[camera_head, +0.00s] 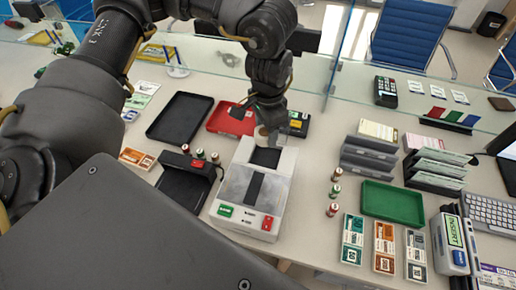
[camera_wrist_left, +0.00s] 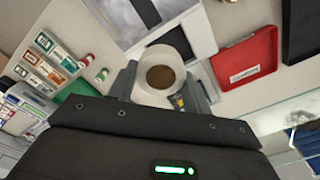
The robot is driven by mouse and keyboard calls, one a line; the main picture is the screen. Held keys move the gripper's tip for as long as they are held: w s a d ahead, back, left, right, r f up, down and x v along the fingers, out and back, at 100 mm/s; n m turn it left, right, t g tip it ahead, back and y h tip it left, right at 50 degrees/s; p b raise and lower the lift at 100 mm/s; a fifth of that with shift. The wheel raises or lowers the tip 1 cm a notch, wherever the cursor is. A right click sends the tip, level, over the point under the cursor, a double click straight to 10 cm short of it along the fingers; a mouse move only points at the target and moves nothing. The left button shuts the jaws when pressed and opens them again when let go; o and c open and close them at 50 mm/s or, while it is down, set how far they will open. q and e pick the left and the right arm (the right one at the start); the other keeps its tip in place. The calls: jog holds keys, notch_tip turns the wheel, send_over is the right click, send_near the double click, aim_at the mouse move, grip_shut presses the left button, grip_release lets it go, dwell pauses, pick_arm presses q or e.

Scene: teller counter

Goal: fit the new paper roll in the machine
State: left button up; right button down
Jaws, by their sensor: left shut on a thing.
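The machine (camera_head: 277,185) is a light grey box with a dark bay near its far end, a dark strip on top, and green and red keys at its near end. My left gripper (camera_head: 268,133) is above the machine's far end. It is shut on the white paper roll (camera_wrist_left: 142,94), whose brown core faces the camera in the left wrist view. In that view the fingers (camera_wrist_left: 160,88) hold the roll from both sides, beside the machine (camera_wrist_left: 187,12). In the head view the gripper hides most of the roll. My right gripper is not in view.
A red tray (camera_head: 221,119) and a black tray (camera_head: 165,125) stand left of the gripper. A dark device (camera_head: 187,180) is left of the machine. Small rolls (camera_head: 335,190), grey racks (camera_head: 366,160) and a green tray (camera_head: 392,202) stand to the right. A glass screen (camera_head: 345,45) runs behind.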

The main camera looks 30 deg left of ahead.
pick_arm(q)
jog(key=shift+s+a+f+m, duration=0.1)
jog(key=shift+s+a+m, duration=0.05)
jog(key=shift+s+m, duration=0.3)
jog(key=s+a+f+m+p, duration=0.2)
jog(key=s+a+m, duration=0.2)
jog(key=s+m, duration=0.6)
jog(key=m+b, duration=0.1)
jog(key=m, duration=0.4)
send_over(267, 159)
jog(key=f, duration=0.9)
jog(key=shift+s+a, duration=0.1)
jog(key=shift+s, duration=0.2)
jog(key=shift+w+f, duration=0.25)
jog(key=shift+f, duration=0.15)
jog(key=shift+w+f, duration=0.1)
jog(key=shift+f, duration=1.45)
